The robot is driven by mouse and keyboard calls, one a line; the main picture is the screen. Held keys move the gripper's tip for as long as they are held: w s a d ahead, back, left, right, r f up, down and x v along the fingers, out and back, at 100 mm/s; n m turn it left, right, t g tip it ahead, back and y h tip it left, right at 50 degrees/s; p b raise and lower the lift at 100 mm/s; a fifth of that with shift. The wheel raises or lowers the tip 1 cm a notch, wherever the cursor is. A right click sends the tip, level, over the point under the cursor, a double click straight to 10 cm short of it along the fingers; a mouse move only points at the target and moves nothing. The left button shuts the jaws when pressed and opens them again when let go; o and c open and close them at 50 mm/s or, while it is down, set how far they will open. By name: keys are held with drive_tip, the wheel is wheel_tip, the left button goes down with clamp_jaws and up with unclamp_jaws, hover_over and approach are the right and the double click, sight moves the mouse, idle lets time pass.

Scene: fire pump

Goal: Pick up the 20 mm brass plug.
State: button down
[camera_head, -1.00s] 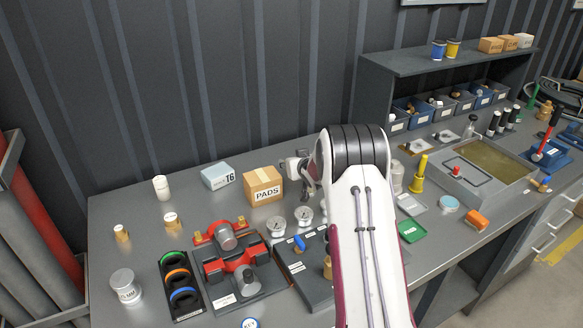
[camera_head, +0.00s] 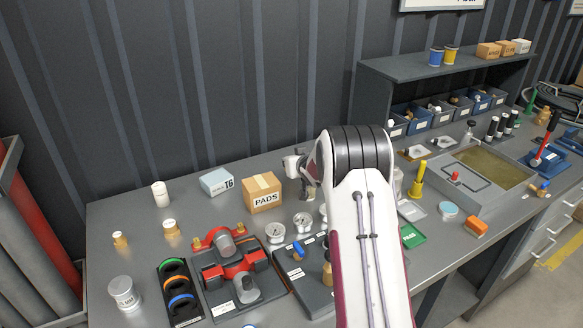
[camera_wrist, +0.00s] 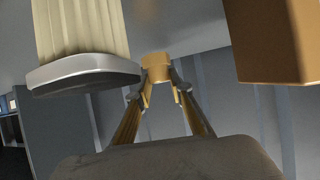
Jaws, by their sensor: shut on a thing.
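My gripper (camera_wrist: 160,84) is shut on a brass plug (camera_wrist: 156,64) in the wrist view. The plug's round brass end shows beyond the fingertips, with the grey bench top behind it. In the head view my wrist and part of my gripper (camera_head: 308,188) show just right of the PADS box, and my forearm hides the rest. The held plug cannot be made out there. No size marking on it can be read.
The PADS box (camera_head: 262,193) is close on one side, and a pale ribbed cylinder (camera_wrist: 82,30) on the other. Two brass-and-white pieces (camera_head: 120,239) (camera_head: 170,229), gauges (camera_head: 275,233) and a red pump assembly (camera_head: 236,268) stand left. A yellow-handled tool (camera_head: 418,178) stands right.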

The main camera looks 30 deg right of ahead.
drive_tip(key=shift+r, duration=3.65)
drive_tip(key=shift+r, duration=0.1)
